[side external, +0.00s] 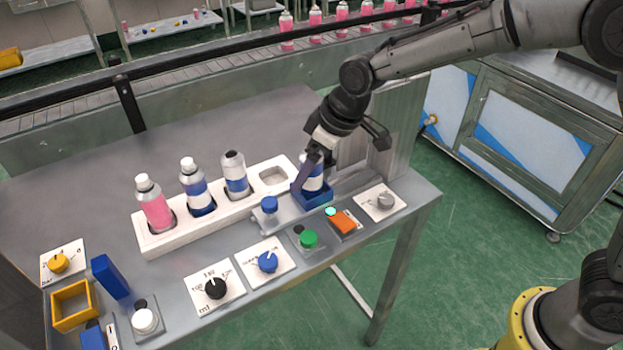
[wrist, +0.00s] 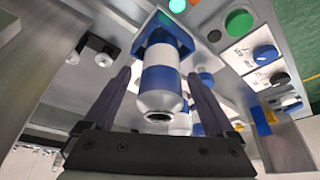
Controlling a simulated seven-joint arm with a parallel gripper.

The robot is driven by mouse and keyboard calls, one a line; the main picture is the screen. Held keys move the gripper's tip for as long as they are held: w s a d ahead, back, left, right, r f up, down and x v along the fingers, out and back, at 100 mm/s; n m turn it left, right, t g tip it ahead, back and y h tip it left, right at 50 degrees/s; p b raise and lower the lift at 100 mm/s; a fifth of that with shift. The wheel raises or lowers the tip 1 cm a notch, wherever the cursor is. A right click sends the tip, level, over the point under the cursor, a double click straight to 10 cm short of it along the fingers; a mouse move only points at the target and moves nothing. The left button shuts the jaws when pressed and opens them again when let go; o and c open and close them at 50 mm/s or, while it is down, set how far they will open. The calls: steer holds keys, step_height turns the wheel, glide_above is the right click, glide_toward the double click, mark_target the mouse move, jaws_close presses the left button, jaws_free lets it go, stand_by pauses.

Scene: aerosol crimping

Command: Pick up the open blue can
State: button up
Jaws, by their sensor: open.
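A blue-and-white can (side external: 313,182) stands upright in a blue square holder (side external: 312,196) at the right end of the workbench. In the wrist view the can (wrist: 160,78) shows an open, uncapped top, and the blue holder (wrist: 163,36) is at its base. My gripper (side external: 318,167) is open, its fingers reaching down around the can. In the wrist view, one finger of my gripper (wrist: 160,88) is on each side of the can, with visible gaps. My gripper hides the can's top in the side view.
A white rack (side external: 185,236) left of the holder holds a pink can (side external: 155,208), two blue-and-white cans (side external: 197,190) and an empty slot (side external: 273,177). Knobs and buttons, including a green one (side external: 308,239), line the bench front. A conveyor (side external: 190,82) carries pink cans behind.

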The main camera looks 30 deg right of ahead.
steer(key=shift+x, duration=0.95)
steer(key=shift+r, duration=0.1)
jaws_close()
